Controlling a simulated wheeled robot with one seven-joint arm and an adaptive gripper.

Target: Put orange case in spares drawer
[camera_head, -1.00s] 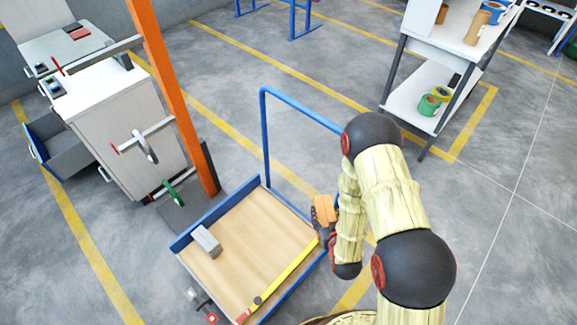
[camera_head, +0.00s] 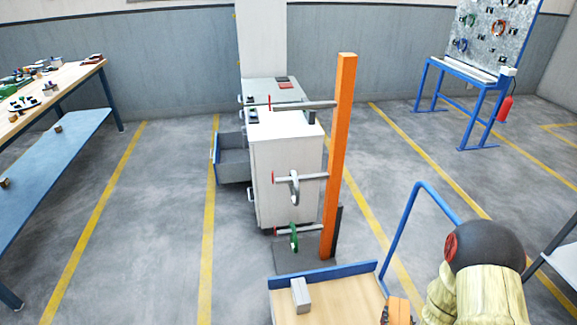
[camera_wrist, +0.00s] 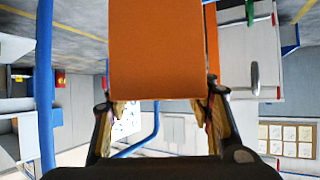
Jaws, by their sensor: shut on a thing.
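The orange case (camera_wrist: 155,50) fills the upper middle of the wrist view, held between the two fingers of my gripper (camera_wrist: 160,105). My gripper is shut on it. In the head view a piece of the orange case (camera_head: 397,310) shows at the bottom edge, beside my arm; the fingers there are hidden or cut off. An open grey drawer (camera_head: 234,160) with a blue front sticks out to the left of the white cabinet (camera_head: 285,180). I cannot read any label on it. The drawer lies well beyond my gripper, to the upper left.
A blue-framed cart (camera_head: 335,308) with a wooden deck carries a grey block (camera_head: 300,295). An orange post (camera_head: 340,160) with side arms stands between the cart and cabinet. A workbench (camera_head: 60,90) is at left. Floor left of the drawer is clear.

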